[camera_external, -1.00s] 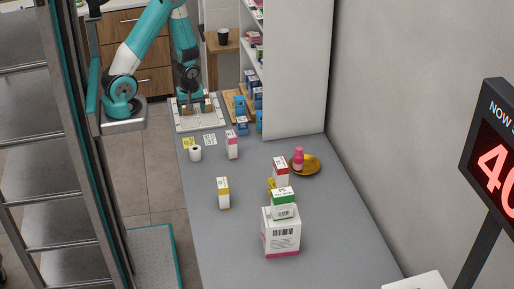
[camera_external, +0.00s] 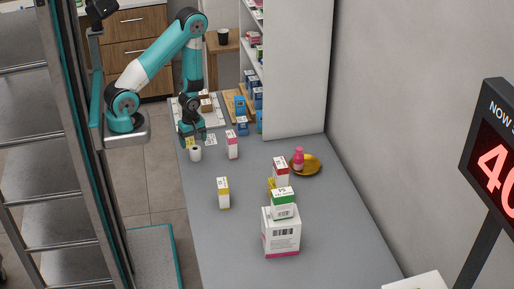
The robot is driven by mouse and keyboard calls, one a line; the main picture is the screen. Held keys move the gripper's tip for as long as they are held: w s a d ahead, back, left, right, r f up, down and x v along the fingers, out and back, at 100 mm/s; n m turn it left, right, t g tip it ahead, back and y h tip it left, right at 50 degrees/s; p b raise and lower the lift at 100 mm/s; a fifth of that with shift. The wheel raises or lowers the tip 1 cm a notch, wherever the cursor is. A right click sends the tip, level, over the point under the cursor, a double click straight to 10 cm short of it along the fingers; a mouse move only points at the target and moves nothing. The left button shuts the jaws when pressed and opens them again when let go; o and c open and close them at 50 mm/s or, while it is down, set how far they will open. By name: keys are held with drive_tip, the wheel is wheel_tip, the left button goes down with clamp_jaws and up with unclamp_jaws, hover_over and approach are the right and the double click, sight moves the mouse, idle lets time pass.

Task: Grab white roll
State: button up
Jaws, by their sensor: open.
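The white roll (camera_external: 196,154) stands upright on the grey counter near its left edge. A dark hole shows in its top. My gripper (camera_external: 192,138) points down just behind the roll, above the yellow label. It is open and looks empty. The fingers are small in this view, and I cannot tell how high they are above the counter. No contact with the roll is visible.
A white and pink box (camera_external: 232,145) stands close to the right of the roll. A white tray (camera_external: 216,127) lies behind. A yellow and white box (camera_external: 223,193) stands nearer the camera. The counter (camera_external: 215,240) is clear at front left.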

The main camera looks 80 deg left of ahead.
sight(193, 149)
drive_tip(key=shift+w+d+f+p, duration=0.1)
drive_tip(key=shift+d+f+p, duration=0.1)
drive_tip(key=shift+f, duration=0.8)
drive_tip(key=shift+w+d+f+p, duration=0.1)
drive_tip(key=shift+f+p, duration=0.15)
drive_tip(key=shift+f, duration=0.8)
drive_tip(key=shift+d+f+p, duration=0.1)
drive_tip(key=shift+f+p, duration=0.1)
drive_tip(key=shift+f, duration=0.8)
drive_tip(key=shift+c, duration=0.2)
drive_tip(key=c, duration=1)
